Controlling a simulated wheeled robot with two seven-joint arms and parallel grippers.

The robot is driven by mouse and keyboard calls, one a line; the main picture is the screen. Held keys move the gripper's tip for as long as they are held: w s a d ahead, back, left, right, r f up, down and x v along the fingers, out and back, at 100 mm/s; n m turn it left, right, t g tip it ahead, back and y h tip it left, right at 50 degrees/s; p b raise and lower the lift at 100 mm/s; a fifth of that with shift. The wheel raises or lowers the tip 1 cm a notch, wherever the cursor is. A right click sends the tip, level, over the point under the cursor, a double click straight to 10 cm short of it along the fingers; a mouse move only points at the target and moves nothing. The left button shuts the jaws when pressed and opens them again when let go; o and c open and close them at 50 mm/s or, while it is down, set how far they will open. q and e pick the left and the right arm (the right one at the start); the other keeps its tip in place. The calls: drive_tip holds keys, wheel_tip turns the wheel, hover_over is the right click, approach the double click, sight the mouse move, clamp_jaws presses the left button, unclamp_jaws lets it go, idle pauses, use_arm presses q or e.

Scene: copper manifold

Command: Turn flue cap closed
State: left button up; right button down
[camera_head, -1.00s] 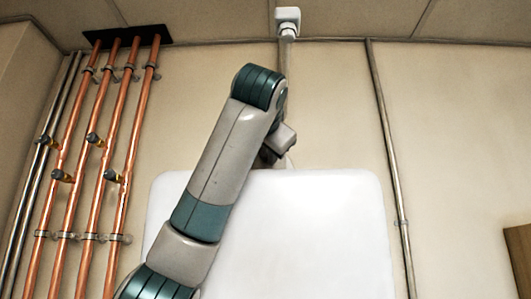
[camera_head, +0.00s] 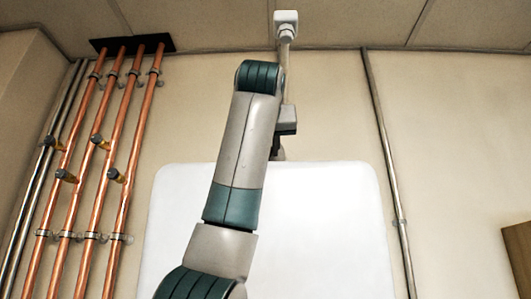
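The white flue cap (camera_head: 286,17) sits high, just under the ceiling. It is on top of a narrow pale vertical flue pipe (camera_head: 285,70). The cap's turn position is too small to read. One arm of mine comes up from the lower left of centre, with its upper bend just below the cap and overlapping the pipe. A grey and dark block (camera_head: 285,119), seemingly my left wrist or gripper, shows behind the arm, in front of the pipe and well below the cap. Its fingers cannot be made out. My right gripper is not in view.
A large white rounded panel (camera_head: 330,230) stands behind the arm. Several copper pipes (camera_head: 85,160) with small valves run up the left wall. A grey conduit (camera_head: 385,150) runs up right of centre. A brown box edge (camera_head: 518,255) shows at far right. The upper right wall is clear.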

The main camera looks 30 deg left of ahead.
use_arm(q)
drive_tip(key=shift+n, duration=0.8)
drive_tip(key=o, duration=1.1)
drive_tip(key=shift+c, duration=0.2)
